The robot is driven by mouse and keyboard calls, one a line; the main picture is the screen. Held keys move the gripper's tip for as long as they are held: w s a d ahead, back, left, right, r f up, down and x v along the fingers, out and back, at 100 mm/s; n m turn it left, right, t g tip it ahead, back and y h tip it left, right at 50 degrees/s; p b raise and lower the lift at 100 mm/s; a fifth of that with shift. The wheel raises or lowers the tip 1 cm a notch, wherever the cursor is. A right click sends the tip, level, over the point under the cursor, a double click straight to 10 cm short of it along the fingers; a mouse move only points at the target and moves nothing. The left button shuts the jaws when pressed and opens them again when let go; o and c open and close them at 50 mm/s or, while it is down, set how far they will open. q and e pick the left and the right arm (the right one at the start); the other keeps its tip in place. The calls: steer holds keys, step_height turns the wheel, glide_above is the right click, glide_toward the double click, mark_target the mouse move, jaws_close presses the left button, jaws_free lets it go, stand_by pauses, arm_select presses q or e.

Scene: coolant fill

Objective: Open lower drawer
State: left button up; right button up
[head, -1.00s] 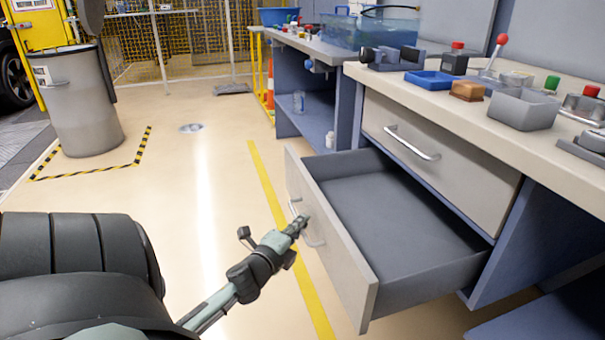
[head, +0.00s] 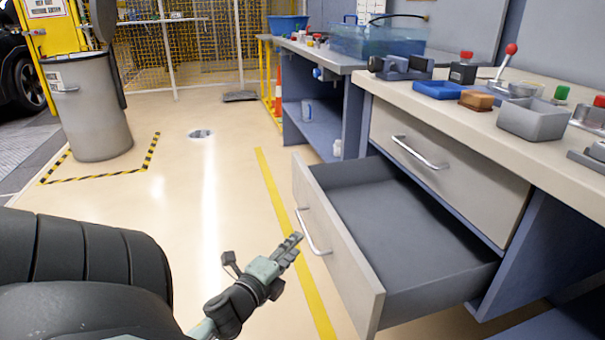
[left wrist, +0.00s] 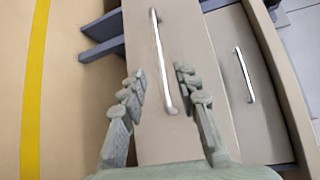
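The lower drawer (head: 337,250) stands pulled well out of the workbench, and its inside looks empty. Its bar handle (head: 313,232) is on the front panel. My left gripper (head: 294,245) is just in front of the panel, apart from the handle. In the left wrist view the fingers of my left gripper (left wrist: 158,88) are spread, with the handle (left wrist: 162,60) ahead of and between them, not clasped. The closed upper drawer (head: 445,175) with its own handle (head: 420,152) sits above. My right gripper is not in view.
A grey barrel (head: 88,105) stands at the left. The floor left of the drawer is clear.

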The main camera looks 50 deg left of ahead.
arm_select(q)
steer(key=shift+v, duration=2.3)
steer(key=s+d+f+n+g+h+p, duration=0.2)
steer(key=d+f+n+g, duration=0.4)
steer(key=d, duration=0.3)
steer(key=s+d+f+n+g+h+p, duration=0.3)
steer(key=d+f+n+g+p, duration=0.2)
steer(key=d+f, duration=0.4)
steer(key=shift+d+n+g, duration=0.5)
steer(key=shift+d+n, duration=0.25)
steer(key=shift+n, duration=0.45)
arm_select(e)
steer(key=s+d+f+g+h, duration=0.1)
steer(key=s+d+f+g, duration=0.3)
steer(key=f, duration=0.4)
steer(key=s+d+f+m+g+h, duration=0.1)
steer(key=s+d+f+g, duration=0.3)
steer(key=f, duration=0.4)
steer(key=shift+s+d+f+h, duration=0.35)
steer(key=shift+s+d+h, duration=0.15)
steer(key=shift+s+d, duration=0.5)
